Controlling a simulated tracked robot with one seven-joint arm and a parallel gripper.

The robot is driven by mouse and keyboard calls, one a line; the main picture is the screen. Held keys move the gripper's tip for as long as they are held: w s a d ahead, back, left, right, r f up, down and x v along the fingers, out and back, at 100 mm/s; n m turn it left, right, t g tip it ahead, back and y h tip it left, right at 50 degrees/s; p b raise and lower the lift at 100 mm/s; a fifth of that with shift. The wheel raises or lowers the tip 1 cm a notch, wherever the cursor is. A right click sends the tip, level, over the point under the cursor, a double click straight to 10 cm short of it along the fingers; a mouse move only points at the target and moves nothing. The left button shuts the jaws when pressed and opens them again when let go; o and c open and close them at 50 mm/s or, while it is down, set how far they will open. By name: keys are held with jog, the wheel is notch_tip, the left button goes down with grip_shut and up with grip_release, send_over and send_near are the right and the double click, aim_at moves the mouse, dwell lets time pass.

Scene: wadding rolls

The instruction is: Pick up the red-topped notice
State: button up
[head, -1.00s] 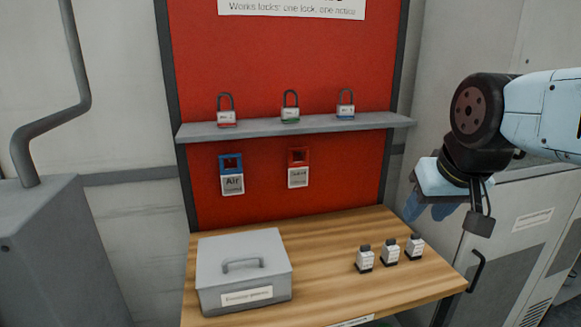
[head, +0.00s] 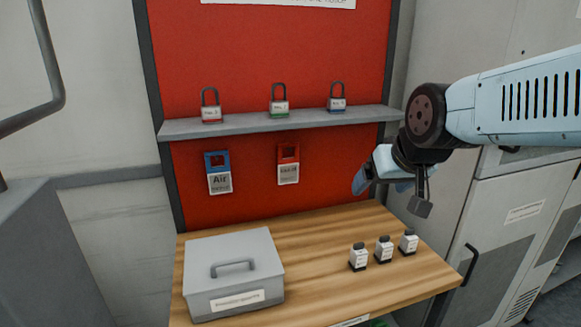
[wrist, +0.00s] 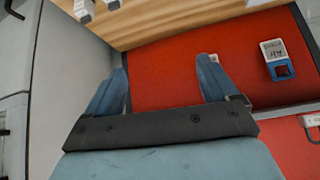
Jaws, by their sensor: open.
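The red-topped notice (head: 288,164) hangs on the red board below the grey shelf, with a white lower part and a red top with an opening. A blue-topped notice marked Air (head: 218,173) hangs to its left and also shows in the wrist view (wrist: 278,59). My gripper (head: 375,184) is to the right of the red-topped notice, apart from it, above the table's right part. In the wrist view its two blue fingers (wrist: 166,68) are spread and empty, facing the red board. The red-topped notice is mostly hidden there; a small pale piece shows by the right finger.
Three padlocks stand on the grey shelf (head: 240,128) above the notices. A grey lidded box (head: 233,252) sits on the wooden table (head: 310,270) at left. Three small white bottles (head: 383,250) stand at right, below my gripper. The table's middle is clear.

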jog(key=shift+o, duration=0.8)
jog(key=w+a+f+n+t+y, duration=0.1)
jog(key=w+a+f+t, duration=0.1)
jog(key=w+a, duration=0.4)
jog(key=w+a+f+n+t+y, duration=0.1)
jog(key=w+a+f+t, duration=0.1)
jog(key=w+a, duration=0.4)
jog(key=shift+w+a+f+t, duration=0.25)
jog(key=shift+w+t, duration=0.15)
jog(key=shift+w, duration=0.5)
send_near(289, 171)
jog(key=shift+t+y, duration=0.3)
jog(key=shift+f+x, duration=0.2)
jog(key=shift+x, duration=1.85)
jog(key=shift+f+x, duration=0.1)
jog(key=shift+x, duration=1.15)
jog(key=shift+f+x, duration=0.15)
jog(key=shift+x, duration=1.05)
jog(key=shift+d, duration=0.15)
jog(key=c, duration=1.1)
jog(key=shift+r, duration=0.1)
